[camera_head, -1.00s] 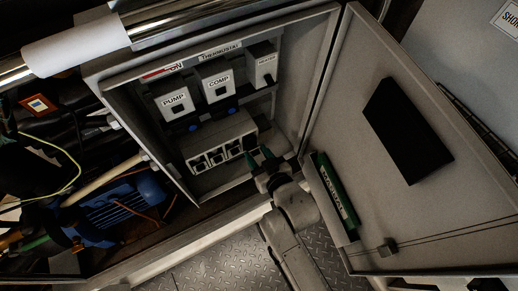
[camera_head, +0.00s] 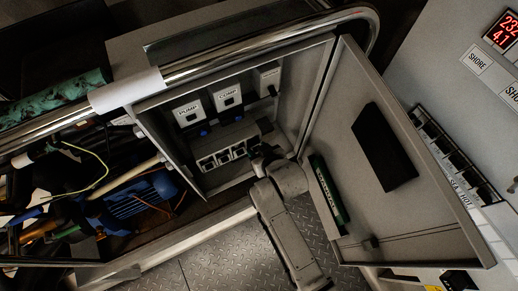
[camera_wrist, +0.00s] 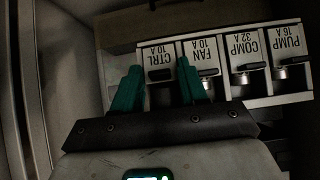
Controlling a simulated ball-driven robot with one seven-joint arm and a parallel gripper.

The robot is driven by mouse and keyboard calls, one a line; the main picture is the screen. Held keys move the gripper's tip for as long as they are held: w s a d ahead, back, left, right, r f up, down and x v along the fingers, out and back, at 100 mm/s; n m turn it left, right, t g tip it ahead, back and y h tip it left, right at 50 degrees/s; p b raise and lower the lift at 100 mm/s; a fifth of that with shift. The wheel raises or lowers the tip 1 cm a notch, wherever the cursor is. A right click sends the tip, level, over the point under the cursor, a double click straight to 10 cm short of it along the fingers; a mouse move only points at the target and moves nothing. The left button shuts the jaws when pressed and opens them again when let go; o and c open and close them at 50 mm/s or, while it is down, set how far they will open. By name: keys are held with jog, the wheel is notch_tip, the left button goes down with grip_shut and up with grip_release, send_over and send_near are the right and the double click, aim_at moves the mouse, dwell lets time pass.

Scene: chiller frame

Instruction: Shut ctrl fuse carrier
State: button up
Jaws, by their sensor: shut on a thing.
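The ctrl fuse carrier (camera_wrist: 159,58), labelled CTRL 10 A, is at the left end of the fuse row in the wrist view, where labels appear upside down. My gripper (camera_wrist: 158,72) has its two green fingers on either side of this carrier, shut on it. The right finger lies along the border with the fan carrier (camera_wrist: 202,53). The carrier's lower part lies between the fingers in shadow, so its exact seating is hard to tell. In the head view my gripper (camera_head: 260,152) is at the right end of the fuse block (camera_head: 236,136), and hides the ctrl carrier.
The comp carrier (camera_wrist: 245,52) and pump carrier (camera_wrist: 287,45) stand along the same row. Labelled switch units (camera_head: 188,113) sit above the block in the box. The open cabinet door (camera_head: 400,205), with a green strip (camera_head: 328,192) inside, stands close right of my arm.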

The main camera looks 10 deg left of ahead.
jog(key=o, duration=0.7)
jog(key=shift+o, duration=0.2)
jog(key=v, duration=1)
jog(key=shift+s+d+r+p, duration=0.15)
jog(key=shift+s+d+p, duration=0.05)
jog(key=shift+s+p, duration=0.1)
